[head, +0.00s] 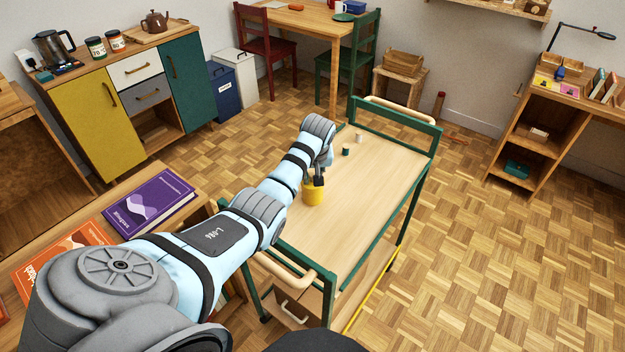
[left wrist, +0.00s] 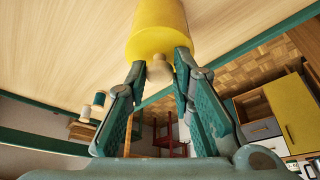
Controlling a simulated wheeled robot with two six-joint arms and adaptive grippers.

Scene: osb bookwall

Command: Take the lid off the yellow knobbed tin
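The yellow tin (head: 314,195) stands upright on the pale wooden top of the green-framed trolley (head: 365,190). In the left wrist view the tin (left wrist: 158,22) shows its lid end, with a pale wooden knob (left wrist: 159,69) at the centre. My left gripper (head: 316,179) is right above the tin, pointing down. In the left wrist view its two fingers (left wrist: 161,66) are apart, one on each side of the knob, with gaps to it visible. The lid appears to be on the tin. My right gripper is not in view.
A dark green spool (head: 346,152) and a white one (head: 359,137) stand on the trolley behind the tin. The trolley has raised end handles (head: 398,112). A purple book (head: 148,204) lies on the surface at left. The trolley's right half is clear.

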